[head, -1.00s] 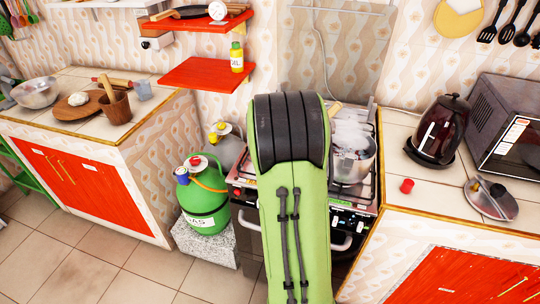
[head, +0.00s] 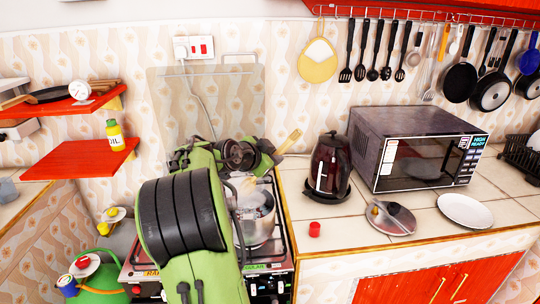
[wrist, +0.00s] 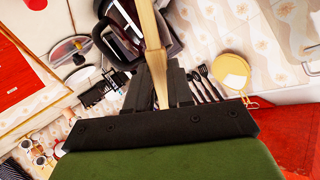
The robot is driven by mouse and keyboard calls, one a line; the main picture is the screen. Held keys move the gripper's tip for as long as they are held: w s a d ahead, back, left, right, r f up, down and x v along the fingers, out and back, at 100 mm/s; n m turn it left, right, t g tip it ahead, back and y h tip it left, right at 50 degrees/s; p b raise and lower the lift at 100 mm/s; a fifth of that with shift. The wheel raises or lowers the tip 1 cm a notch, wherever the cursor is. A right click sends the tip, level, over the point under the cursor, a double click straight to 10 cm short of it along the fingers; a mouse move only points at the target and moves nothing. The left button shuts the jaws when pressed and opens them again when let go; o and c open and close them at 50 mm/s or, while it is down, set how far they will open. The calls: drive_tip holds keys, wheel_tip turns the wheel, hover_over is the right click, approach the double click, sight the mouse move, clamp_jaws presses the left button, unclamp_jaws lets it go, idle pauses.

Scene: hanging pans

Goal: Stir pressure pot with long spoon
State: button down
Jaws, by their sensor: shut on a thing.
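The pressure pot (head: 259,222) is a shiny steel pot on the stove in the head view, partly hidden behind my green arm. Whitish steam shows at its top. My gripper (head: 268,157) is above and just behind the pot, shut on the long spoon. The spoon's pale wooden handle (head: 289,141) sticks out up and to the right. In the wrist view the wooden spoon (wrist: 150,35) runs between the dark fingers of my gripper (wrist: 156,82). The spoon's lower end is hidden, so I cannot tell whether it is in the pot.
A dark kettle (head: 328,167), a microwave (head: 417,148), a lid (head: 391,217), a white plate (head: 465,210) and a small red cap (head: 314,229) are on the counter right of the stove. Utensils and pans hang above. A gas cylinder (head: 98,278) stands lower left.

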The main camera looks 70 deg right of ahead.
wheel_tip(320, 180, down, 12)
drive_tip(key=b, duration=1.1)
drive_tip(key=shift+r, duration=0.15)
